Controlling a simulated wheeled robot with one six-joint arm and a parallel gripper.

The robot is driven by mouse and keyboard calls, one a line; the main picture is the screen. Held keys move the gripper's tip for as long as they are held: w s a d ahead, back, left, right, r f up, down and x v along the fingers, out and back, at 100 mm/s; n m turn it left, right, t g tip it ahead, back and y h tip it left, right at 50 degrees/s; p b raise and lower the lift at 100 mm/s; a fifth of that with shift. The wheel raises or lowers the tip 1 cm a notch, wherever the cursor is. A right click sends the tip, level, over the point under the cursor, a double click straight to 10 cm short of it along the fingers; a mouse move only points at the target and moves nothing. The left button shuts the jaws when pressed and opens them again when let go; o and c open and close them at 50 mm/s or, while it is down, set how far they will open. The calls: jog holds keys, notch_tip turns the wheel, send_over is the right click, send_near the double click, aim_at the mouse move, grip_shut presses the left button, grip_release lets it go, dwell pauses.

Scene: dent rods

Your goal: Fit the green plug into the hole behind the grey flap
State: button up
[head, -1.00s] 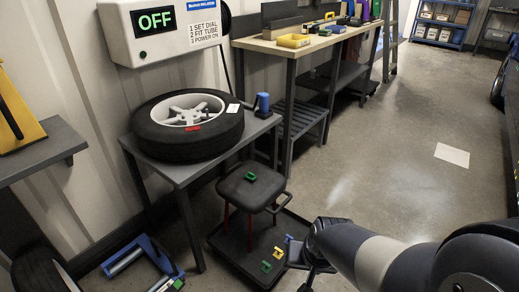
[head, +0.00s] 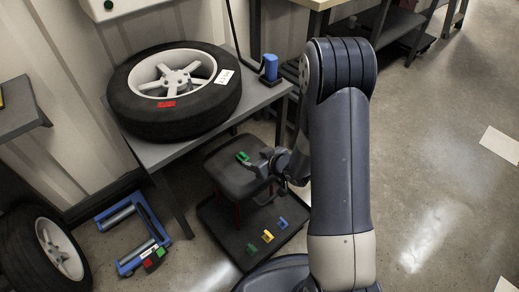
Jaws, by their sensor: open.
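A small green piece (head: 243,157) sits on the dark stool seat (head: 222,172). Another green piece (head: 251,250) lies in the black floor tray (head: 213,226), beside a yellow piece (head: 267,237) and a blue piece (head: 282,223). I cannot tell which green piece is the plug. My gripper (head: 258,172) is open, over the right side of the stool seat and just right of the green piece there, with nothing seen between its fingers. I cannot make out a grey flap or its hole.
A wheel with tyre (head: 120,95) lies on the grey table (head: 160,152) beside a blue-topped fixture (head: 270,68). A blue roller frame (head: 104,219) and another wheel (head: 18,232) stand on the floor at left.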

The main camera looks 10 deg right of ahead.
aim_at(244, 155)
jog(key=shift+b+x, duration=1.85)
jog(key=shift+x, duration=3.1)
jog(key=shift+s, duration=0.1)
jog(key=shift+c, duration=0.4)
jog(key=c, duration=1)
jog(key=shift+c, duration=0.2)
jog(key=shift+r+p, duration=2.15)
jog(key=shift+r, duration=0.4)
